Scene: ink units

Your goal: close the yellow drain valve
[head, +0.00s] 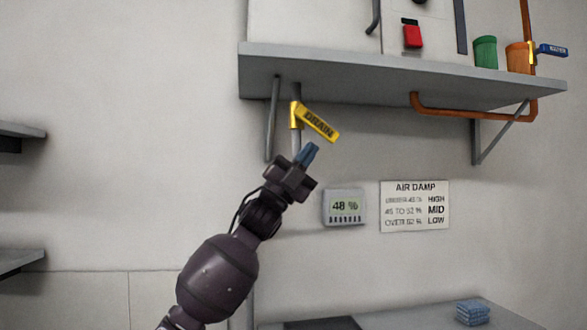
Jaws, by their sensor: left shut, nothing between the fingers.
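The yellow drain valve handle (318,122), marked DRAIN, sits on a thin vertical grey pipe under the wall shelf. The handle points to the right and slopes downward, across the pipe rather than along it. My left gripper (308,152) is shut and empty, with its blue fingertips just below the middle of the handle. I cannot tell whether the fingertips touch it. The gripper covers part of the pipe below the valve. My right gripper is out of view.
The grey shelf (400,78) with slanted brackets hangs above. It carries a green cup (485,52) and an orange cup (518,57). A blue-handled valve (552,50) is on the copper pipe (460,112). A meter (344,207) reads 48 % beside an AIR DAMP sign (415,206).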

